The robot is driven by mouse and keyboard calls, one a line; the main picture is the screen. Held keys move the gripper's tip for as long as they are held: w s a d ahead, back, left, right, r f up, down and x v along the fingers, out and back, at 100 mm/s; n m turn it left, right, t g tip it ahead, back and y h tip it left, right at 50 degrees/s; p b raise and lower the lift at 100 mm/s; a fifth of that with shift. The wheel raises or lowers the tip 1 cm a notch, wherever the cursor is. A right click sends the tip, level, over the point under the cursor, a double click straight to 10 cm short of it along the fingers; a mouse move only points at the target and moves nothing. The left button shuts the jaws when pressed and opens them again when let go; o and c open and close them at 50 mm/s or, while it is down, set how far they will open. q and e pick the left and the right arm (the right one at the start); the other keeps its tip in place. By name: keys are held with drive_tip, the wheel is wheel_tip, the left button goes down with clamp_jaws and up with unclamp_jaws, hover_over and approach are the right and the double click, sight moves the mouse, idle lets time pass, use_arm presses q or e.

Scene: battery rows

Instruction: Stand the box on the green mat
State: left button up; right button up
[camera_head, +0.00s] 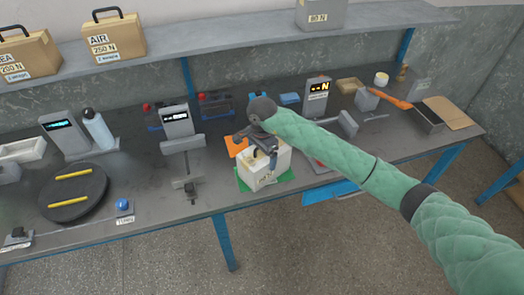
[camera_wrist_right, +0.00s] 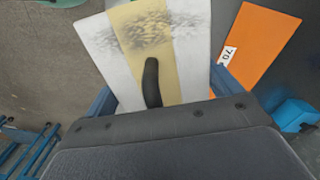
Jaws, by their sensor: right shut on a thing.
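The white box (camera_head: 262,173) with a yellow band and a black handle is at the front middle of the bench, over the green mat (camera_head: 286,184). It looks roughly upright. The mat shows at its sides, and I cannot tell whether its base touches the mat. My right gripper (camera_head: 259,146) is at the top of the box, shut on it. In the right wrist view the box (camera_wrist_right: 195,45) lies between the blue fingers (camera_wrist_right: 163,92), with the black handle close to the gripper body. My left gripper is not in view.
A grey scale (camera_head: 180,142) is further left, beside a black turntable (camera_head: 73,192). Another display unit (camera_head: 317,97) stands behind right. The bench's front edge is close.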

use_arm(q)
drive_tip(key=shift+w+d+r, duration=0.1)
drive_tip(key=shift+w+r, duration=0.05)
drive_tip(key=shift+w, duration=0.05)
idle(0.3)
use_arm(e)
drive_tip(key=o, duration=1.6)
drive_tip(key=shift+c, duration=0.2)
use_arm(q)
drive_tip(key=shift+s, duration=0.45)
use_arm(e)
drive_tip(key=shift+r, duration=0.1)
drive_tip(key=shift+r+b, duration=0.3)
drive_tip(key=shift+b, duration=0.05)
drive_tip(key=shift+r+b, duration=0.35)
drive_tip(key=shift+r, duration=0.25)
wheel_tip(320, 180, up, 9)
drive_tip(key=b, duration=0.4)
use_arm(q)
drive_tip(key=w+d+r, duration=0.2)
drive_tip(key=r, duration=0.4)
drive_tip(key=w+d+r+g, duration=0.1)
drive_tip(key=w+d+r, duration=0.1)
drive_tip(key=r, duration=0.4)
use_arm(e)
drive_tip(key=shift+r, duration=0.55)
